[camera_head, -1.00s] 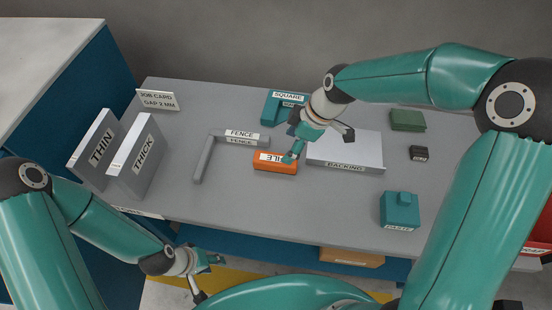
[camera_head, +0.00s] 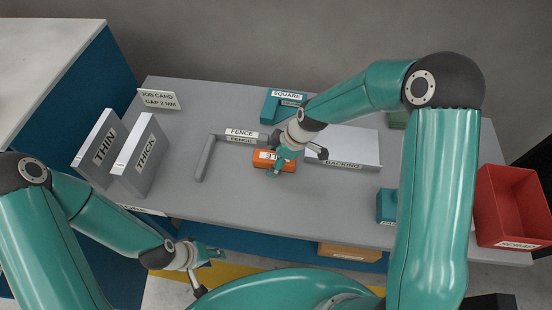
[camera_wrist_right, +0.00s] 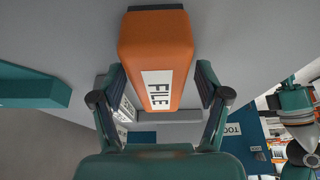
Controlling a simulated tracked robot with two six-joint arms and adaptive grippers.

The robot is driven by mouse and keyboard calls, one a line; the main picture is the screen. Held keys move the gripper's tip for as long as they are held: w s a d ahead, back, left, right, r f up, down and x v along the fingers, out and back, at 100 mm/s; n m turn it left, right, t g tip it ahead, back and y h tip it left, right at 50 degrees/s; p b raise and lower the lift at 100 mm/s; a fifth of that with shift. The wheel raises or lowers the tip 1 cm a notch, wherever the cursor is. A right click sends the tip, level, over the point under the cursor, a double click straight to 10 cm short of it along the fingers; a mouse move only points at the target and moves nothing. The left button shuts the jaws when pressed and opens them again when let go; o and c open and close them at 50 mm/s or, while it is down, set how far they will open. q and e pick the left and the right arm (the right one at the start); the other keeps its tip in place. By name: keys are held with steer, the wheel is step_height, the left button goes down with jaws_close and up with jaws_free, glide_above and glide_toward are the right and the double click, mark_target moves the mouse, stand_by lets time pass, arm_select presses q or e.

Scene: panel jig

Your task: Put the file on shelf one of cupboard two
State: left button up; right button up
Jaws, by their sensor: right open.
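The file is an orange block with a white FILE label (camera_head: 262,160) on the grey bench, its right part hidden behind my right gripper (camera_head: 298,165). In the right wrist view the file (camera_wrist_right: 157,52) lies between the two spread fingers of my right gripper (camera_wrist_right: 159,78), with a gap on each side. My left gripper (camera_head: 208,272) is open and empty in front of the bench, low at the bottom of the head view. I cannot make out a cupboard marked two or its shelf one.
A grey fence (camera_head: 204,160) stands left of the file, a backing block (camera_head: 350,145) right, a teal square (camera_head: 270,105) behind. Thick (camera_head: 143,165) and thin (camera_head: 95,140) panels stand at left. A red scrap bin (camera_head: 512,205) is at right. The bench's front middle is clear.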

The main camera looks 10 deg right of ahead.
steer(key=shift+c, duration=0.2)
jaws_close()
steer(key=shift+r, duration=0.2)
